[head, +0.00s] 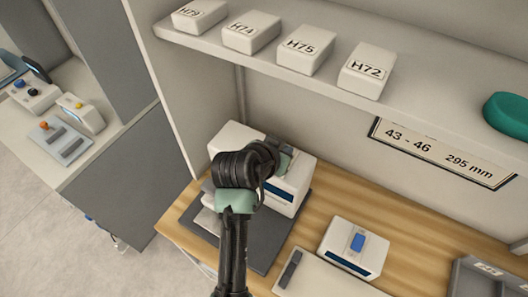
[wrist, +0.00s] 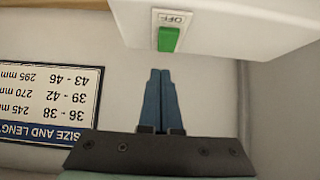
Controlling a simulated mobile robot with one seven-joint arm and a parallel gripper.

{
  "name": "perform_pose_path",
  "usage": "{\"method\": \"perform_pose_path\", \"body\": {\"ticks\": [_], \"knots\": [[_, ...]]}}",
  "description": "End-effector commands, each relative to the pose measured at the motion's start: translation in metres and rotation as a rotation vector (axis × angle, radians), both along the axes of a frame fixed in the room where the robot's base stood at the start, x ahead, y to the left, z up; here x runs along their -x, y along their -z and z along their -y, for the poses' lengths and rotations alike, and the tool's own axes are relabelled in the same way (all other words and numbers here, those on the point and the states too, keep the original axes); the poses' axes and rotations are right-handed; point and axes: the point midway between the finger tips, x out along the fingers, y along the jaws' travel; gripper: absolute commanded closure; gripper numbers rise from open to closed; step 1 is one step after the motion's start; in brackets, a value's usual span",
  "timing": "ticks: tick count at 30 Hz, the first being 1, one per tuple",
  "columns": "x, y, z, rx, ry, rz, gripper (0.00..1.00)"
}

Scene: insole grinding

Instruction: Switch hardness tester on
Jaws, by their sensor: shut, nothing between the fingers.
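A white boxy machine (head: 232,138) with a dark blue display stands on a dark grey base on the wooden bench; it appears to be the hardness tester. My arm covers part of its front and top. In the wrist view a white housing (wrist: 225,28) fills the top and carries a green switch (wrist: 168,38). An "OFF" label, upside down in the picture, sits right by the switch. My gripper (wrist: 160,72) is shut and empty, its blue fingertips just below the switch in the picture. I cannot tell whether they touch the housing.
A smaller white device (head: 350,248) with a blue button stands to the right on the bench. A shelf (head: 400,105) above holds several labelled white boxes. A size chart (head: 440,153) hangs on the wall. A grey tray (head: 470,275) is at far right.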

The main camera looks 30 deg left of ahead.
Motion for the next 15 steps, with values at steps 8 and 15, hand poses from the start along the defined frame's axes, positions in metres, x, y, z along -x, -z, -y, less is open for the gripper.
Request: {"method": "perform_pose_path", "body": {"ticks": [8, 15], "knots": [[0.037, -0.032, -0.002, -0.003, -0.002, 0.007, 1.00], [0.066, -0.056, -0.002, -0.002, -0.002, 0.007, 1.00]]}}
